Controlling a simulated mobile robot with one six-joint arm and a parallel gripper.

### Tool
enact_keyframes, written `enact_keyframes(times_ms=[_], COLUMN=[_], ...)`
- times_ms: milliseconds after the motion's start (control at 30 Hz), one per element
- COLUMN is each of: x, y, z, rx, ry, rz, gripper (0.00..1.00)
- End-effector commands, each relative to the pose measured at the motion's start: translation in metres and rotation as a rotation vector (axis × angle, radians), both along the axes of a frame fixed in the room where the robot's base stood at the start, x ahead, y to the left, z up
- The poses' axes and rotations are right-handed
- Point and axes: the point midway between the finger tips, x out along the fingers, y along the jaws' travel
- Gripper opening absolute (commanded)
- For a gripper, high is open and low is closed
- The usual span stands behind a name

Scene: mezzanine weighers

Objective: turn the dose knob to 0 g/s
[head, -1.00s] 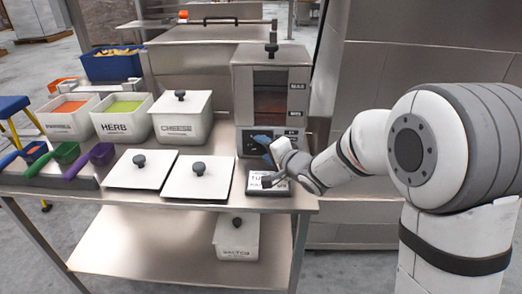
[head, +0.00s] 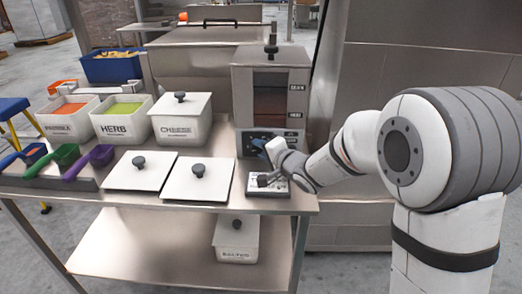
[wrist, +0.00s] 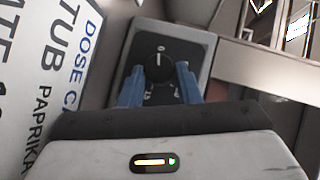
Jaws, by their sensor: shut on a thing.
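The dose knob (wrist: 159,69) is a round black knob on a dark panel of the dispenser (head: 270,82). In the wrist view its white pointer line points up at the 0 mark. A second mark at the lower left of the dial is hard to read. My gripper (wrist: 158,83) has its blue fingers on either side of the knob, shut on it. In the head view my gripper (head: 257,144) is at the dispenser's front panel, and the knob is hidden behind it.
A white label card (wrist: 45,70) reading DOSE, TUB and PAPRIKA is close on the left in the wrist view. Flat lids (head: 198,180) lie left of my arm. The cheese tub (head: 182,132) stands left of the dispenser on the steel table.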

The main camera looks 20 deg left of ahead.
Motion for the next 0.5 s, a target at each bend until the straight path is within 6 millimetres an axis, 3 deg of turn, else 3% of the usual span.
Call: enact_keyframes(times_ms=[500], x=[-0.0011], y=[0.0016], z=[0.0007], rx=[-0.131], ry=[-0.028], rz=[0.001], gripper=[0.07])
